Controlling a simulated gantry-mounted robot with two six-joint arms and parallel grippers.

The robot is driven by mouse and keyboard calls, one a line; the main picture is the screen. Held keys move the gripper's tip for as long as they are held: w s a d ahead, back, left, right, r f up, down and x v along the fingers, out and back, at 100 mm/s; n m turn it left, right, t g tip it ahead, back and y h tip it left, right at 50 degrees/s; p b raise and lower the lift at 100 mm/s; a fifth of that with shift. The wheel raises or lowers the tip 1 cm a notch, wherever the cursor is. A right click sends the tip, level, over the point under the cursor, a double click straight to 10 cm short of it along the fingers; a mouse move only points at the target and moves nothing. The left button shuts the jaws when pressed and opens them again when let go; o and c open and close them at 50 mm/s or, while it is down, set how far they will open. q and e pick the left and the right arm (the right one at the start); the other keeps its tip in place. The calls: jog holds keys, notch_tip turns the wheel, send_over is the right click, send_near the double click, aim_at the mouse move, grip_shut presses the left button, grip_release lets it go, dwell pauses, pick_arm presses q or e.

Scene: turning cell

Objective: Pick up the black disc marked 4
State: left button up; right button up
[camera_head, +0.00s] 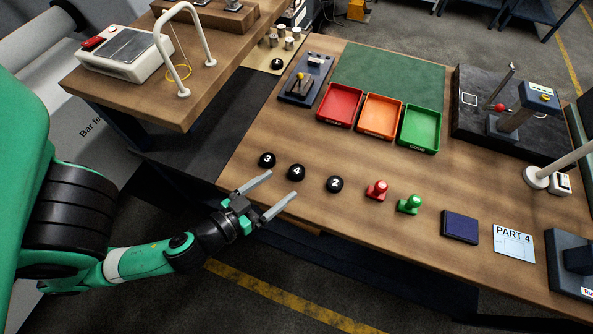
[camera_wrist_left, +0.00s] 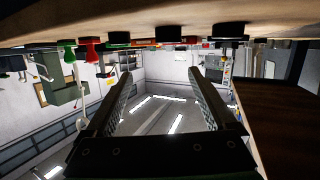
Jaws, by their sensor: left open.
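The black disc marked 4 (camera_head: 296,172) lies on the wooden table between the disc marked 3 (camera_head: 267,159) and the disc marked 2 (camera_head: 335,184). My left gripper (camera_head: 283,184) is open and empty at the table's near edge, just short of disc 4 in the head view. The left wrist view looks upside down, with several dark discs along the top; the middle one (camera_wrist_left: 168,33) seems to be disc 4, its number hidden. It shows beyond and between my open fingers (camera_wrist_left: 162,72). My right gripper is not in view.
A red peg (camera_head: 376,190) and a green peg (camera_head: 409,205) stand to the right of the discs. Red (camera_head: 322,121), orange (camera_head: 364,128) and green trays (camera_head: 403,146) lie behind. A dark blue pad (camera_head: 460,226) is at the right. Bare table surrounds the discs.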

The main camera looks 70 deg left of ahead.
aim_at(293, 174)
pick_arm(q)
jog(key=shift+s+a+f+m+g, duration=0.15)
jog(key=shift+s+f, duration=0.25)
jog(key=shift+s, duration=0.25)
jog(key=shift+s+f+m+g, duration=0.15)
jog(key=shift+s+f, duration=0.25)
jog(key=shift+s, duration=0.2)
jog(key=shift+w+a+f+p, duration=0.1)
jog(key=shift+w+a+p, duration=0.2)
jog(key=shift+w+p, duration=0.45)
jog(key=shift+w+a+p, duration=0.15)
jog(key=shift+a+p, duration=0.05)
jog(key=shift+p, duration=0.3)
jog(key=p+x, duration=0.2)
jog(key=x, duration=0.2)
jog(key=shift+w+d, duration=0.1)
jog(key=shift+w+f, duration=0.2)
jog(key=shift+f, duration=0.1)
jog(key=p+x, duration=0.1)
jog(key=x, duration=0.4)
grip_shut()
